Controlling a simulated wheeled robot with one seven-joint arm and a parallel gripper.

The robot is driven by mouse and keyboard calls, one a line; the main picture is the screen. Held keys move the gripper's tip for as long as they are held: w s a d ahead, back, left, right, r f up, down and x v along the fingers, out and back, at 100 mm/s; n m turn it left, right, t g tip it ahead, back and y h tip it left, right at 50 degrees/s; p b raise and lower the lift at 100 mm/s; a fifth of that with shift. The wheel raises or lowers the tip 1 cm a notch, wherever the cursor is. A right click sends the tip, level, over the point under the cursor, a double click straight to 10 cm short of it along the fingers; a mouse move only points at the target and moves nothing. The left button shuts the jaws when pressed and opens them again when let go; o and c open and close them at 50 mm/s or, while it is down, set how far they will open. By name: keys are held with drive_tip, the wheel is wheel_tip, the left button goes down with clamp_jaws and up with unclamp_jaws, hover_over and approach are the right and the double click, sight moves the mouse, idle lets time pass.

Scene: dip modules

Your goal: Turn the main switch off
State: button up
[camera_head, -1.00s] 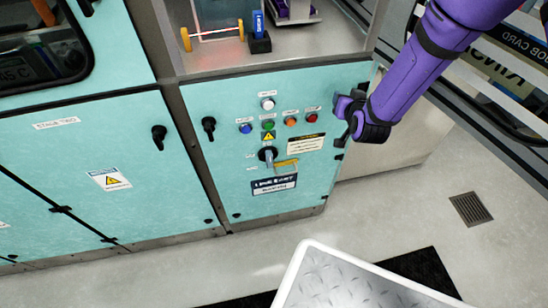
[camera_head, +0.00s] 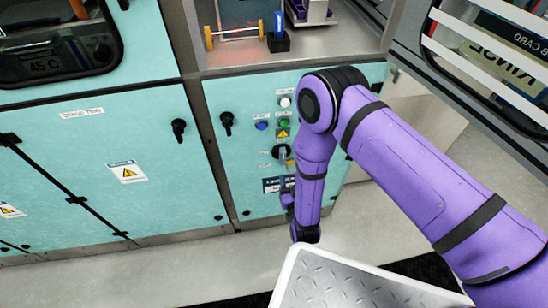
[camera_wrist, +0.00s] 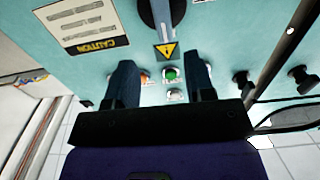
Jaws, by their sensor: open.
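In the head view my gripper is mostly hidden behind my forearm.
Several push buttons sit near the switch, including a green one (camera_wrist: 170,73) seen between my fingers. Black door knobs (camera_head: 227,119) stick out beside them. A white-rimmed metal plate (camera_head: 330,280) stands low in front. An open shelf (camera_head: 235,62) is above the panel.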

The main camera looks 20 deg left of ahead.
sight(284, 158)
drive_tip(key=x, duration=1)
drive_tip(key=shift+a+f, duration=0.1)
drive_tip(key=shift+a, duration=0.3)
clamp_jaws()
